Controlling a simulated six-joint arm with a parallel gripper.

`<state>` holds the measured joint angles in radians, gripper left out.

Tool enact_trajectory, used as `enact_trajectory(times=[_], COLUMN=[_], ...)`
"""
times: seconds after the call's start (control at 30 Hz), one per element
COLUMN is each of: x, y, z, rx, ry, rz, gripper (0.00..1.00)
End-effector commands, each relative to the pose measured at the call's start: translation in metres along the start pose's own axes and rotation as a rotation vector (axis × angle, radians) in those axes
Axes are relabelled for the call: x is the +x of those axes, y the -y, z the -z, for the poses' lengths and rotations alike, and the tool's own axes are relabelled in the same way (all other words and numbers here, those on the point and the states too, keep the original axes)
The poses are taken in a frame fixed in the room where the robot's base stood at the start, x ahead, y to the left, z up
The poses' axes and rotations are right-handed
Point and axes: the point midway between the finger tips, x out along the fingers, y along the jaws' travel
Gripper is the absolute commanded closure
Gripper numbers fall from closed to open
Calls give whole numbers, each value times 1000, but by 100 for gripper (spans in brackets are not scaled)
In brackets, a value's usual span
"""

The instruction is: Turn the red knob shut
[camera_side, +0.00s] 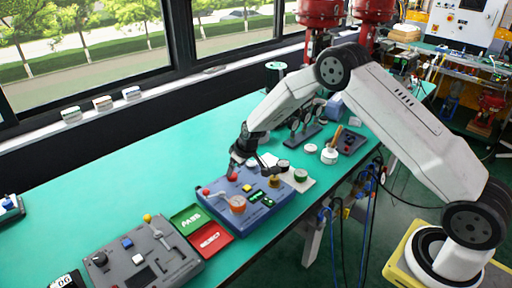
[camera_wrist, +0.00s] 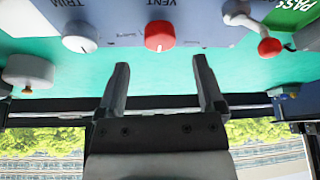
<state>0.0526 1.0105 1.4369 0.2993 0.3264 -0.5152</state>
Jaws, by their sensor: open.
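The red knob (camera_wrist: 160,36), labelled VENT, has a white pointer mark and sits on a blue panel (camera_wrist: 115,22) in the wrist view. It lies just past my fingertips, roughly centred in the gap between them. In the side view the red knob (camera_side: 232,178) shows at the back left of the blue box (camera_side: 222,206), right under my gripper (camera_side: 238,166). My gripper (camera_wrist: 161,65) is open with nothing between its fingers. The fingers look apart from the knob; the exact remaining distance is unclear.
Beside the red knob are a white TRIM knob (camera_wrist: 79,37) and a red-balled lever (camera_wrist: 270,46). Green and red trays (camera_side: 210,238) and a grey control box (camera_side: 140,256) stand left. The green bench (camera_side: 110,180) behind is clear.

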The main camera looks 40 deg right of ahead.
Motion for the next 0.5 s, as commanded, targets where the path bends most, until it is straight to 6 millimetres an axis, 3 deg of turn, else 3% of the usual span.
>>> enact_trajectory(times=[0.2,0.5], x=[24,44], y=[0,0], z=[-1,0], rx=[0,0], ry=[1,0], rz=[0,0], gripper=[13,13])
